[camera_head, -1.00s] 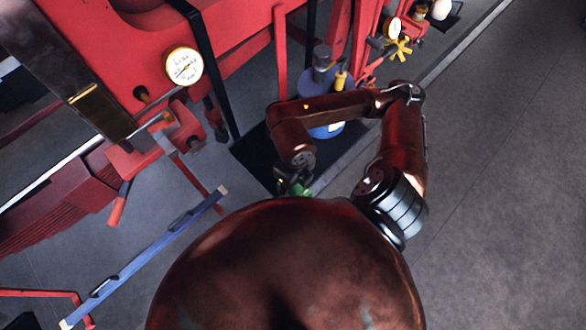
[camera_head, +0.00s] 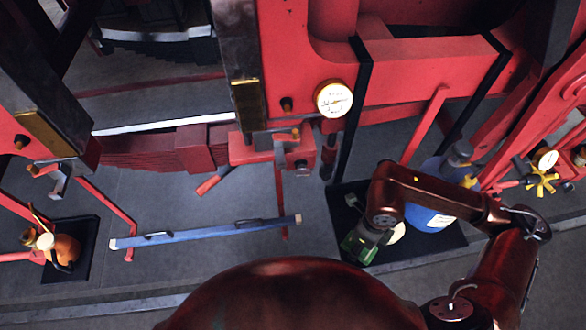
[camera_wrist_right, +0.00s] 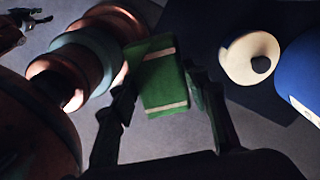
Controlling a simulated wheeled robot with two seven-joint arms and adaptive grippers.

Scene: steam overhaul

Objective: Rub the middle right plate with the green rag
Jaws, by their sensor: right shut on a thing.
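My right gripper (camera_head: 367,237) is low, over the dark mat in the head view, and shut on the green rag (camera_head: 357,247). In the right wrist view the rag (camera_wrist_right: 158,72) is a folded green block with pale stripes, between the two dark fingers of the gripper (camera_wrist_right: 160,88). A round white plate with dark lettering and a gold rim (camera_head: 334,99) is on the red machine, above and left of the gripper and apart from the rag. A smaller round one (camera_head: 548,159) is at the right. I cannot tell which is the middle right plate. My left gripper is not in view.
A blue container (camera_head: 428,217) stands on the dark mat (camera_head: 448,240) beside my right arm. A long blue bar (camera_head: 205,232) crosses left of centre. An orange pot (camera_head: 66,250) is at far left. Black posts and red beams stand behind; grey floor shows between.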

